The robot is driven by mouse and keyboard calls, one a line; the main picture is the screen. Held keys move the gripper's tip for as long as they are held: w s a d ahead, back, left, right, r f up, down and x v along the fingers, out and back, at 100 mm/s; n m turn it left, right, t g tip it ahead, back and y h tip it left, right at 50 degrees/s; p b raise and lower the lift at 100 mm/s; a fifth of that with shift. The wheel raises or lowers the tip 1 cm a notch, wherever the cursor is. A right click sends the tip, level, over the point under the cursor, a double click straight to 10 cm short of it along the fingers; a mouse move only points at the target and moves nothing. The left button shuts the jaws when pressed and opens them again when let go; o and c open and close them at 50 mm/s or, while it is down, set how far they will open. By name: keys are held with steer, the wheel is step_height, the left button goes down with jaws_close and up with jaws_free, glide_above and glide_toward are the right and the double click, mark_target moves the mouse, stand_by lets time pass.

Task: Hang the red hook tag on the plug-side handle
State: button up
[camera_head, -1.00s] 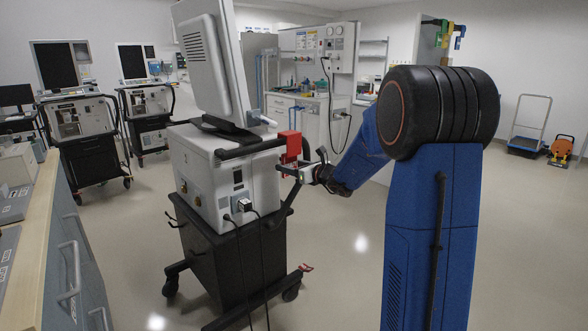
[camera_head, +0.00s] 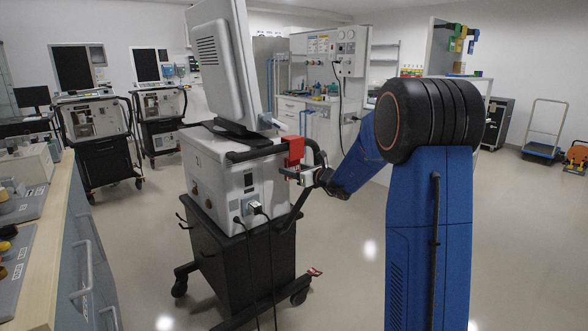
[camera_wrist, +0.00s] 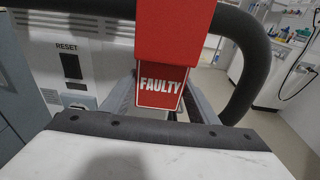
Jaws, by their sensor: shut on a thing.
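The red hook tag (camera_head: 293,152) is at the right end of the black plug-side handle (camera_head: 256,153) on the white ventilator. In the wrist view the tag (camera_wrist: 161,86) hangs upright with its FAULTY label facing me, and its red upper part covers a stretch of the dark handle bar (camera_wrist: 243,28). Whether the hook bears on the bar is hidden. My gripper (camera_head: 297,176) is shut on the tag's lower part. In the wrist view my gripper's grey fingers (camera_wrist: 160,100) flank the label.
The ventilator's screen (camera_head: 222,65) rises above the handle. Two dark cables (camera_head: 262,255) hang from plugs on its white body, over a black wheeled cart (camera_head: 240,262). A wooden-topped counter (camera_head: 52,230) stands at left. Open floor lies right of the cart.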

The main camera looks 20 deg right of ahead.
steer(key=shift+f, duration=0.2)
steer(key=o, duration=1.1)
